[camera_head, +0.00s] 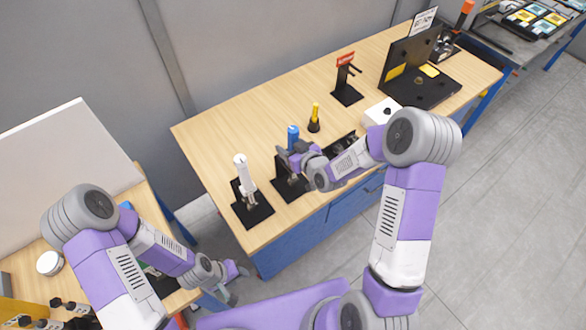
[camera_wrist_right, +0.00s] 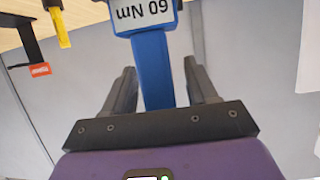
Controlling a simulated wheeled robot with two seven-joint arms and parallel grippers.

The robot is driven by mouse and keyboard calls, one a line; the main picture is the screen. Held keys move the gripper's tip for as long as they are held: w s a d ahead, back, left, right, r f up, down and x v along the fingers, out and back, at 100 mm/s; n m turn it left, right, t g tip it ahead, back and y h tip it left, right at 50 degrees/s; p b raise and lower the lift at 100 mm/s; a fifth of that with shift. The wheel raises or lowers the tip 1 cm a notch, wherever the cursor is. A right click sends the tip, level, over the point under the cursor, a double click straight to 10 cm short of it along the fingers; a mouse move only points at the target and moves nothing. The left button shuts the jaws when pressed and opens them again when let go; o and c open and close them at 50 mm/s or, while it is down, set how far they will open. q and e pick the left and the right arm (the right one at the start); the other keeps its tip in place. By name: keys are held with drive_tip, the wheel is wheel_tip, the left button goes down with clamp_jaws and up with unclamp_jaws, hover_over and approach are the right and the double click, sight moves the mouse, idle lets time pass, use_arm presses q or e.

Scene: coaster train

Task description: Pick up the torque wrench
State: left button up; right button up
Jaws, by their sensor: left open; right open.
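The torque wrench is likely the blue-handled tool (camera_head: 292,135) standing upright in a black stand (camera_head: 289,187) on the long wooden bench. In the right wrist view, its blue handle (camera_wrist_right: 153,68) runs between my fingers, with a "60 Nm" label (camera_wrist_right: 155,17) shown upside down. My right gripper (camera_head: 287,156) is at this tool; its fingers (camera_wrist_right: 162,82) are open on either side of the handle, with visible gaps. My left gripper (camera_head: 240,272) is open and low at the left, away from the long bench.
A white tool (camera_head: 244,174) stands in a black stand to the left. A yellow-topped tool (camera_head: 314,117), a red-signed stand (camera_head: 346,85), a white box (camera_head: 381,111) and a black fixture (camera_head: 420,85) are on the bench. Another bench (camera_head: 15,268) stands at left.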

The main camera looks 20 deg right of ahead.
clamp_jaws()
idle(1.3)
drive_tip(key=shift+r, duration=0.15)
